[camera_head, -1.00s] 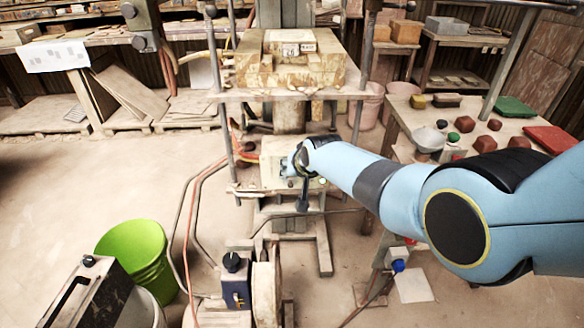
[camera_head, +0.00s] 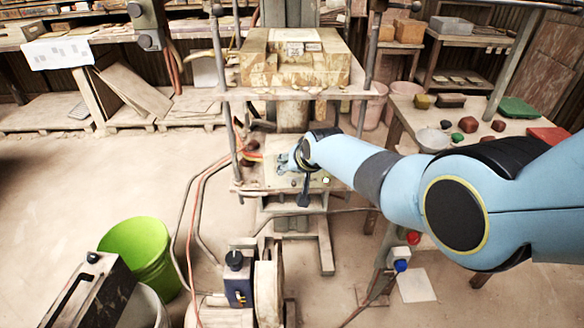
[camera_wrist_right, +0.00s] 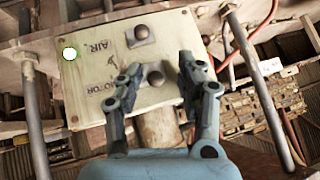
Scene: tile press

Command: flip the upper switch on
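The control panel (camera_head: 276,178) is a pale box on the press. In the right wrist view the panel (camera_wrist_right: 95,85) appears turned upside down, with inverted labels "AIR" and "MOTOR". It has two dark round switches: one at the picture's top (camera_wrist_right: 140,34), and one lower in the picture (camera_wrist_right: 155,76), which is the upper one on the upright panel. A green lamp (camera_wrist_right: 70,53) glows at the panel's edge; it also shows in the head view (camera_head: 326,181). My right gripper (camera_wrist_right: 160,66) is open, its fingers on either side of the upper switch, with gaps visible. My left gripper is out of view.
Press posts flank the panel, and the press plate (camera_head: 295,92) lies above it. A table with red and green pieces (camera_head: 468,124) stands at the right. A green bucket (camera_head: 138,255) and a blue box (camera_head: 237,280) are in front. Hoses hang left of the panel.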

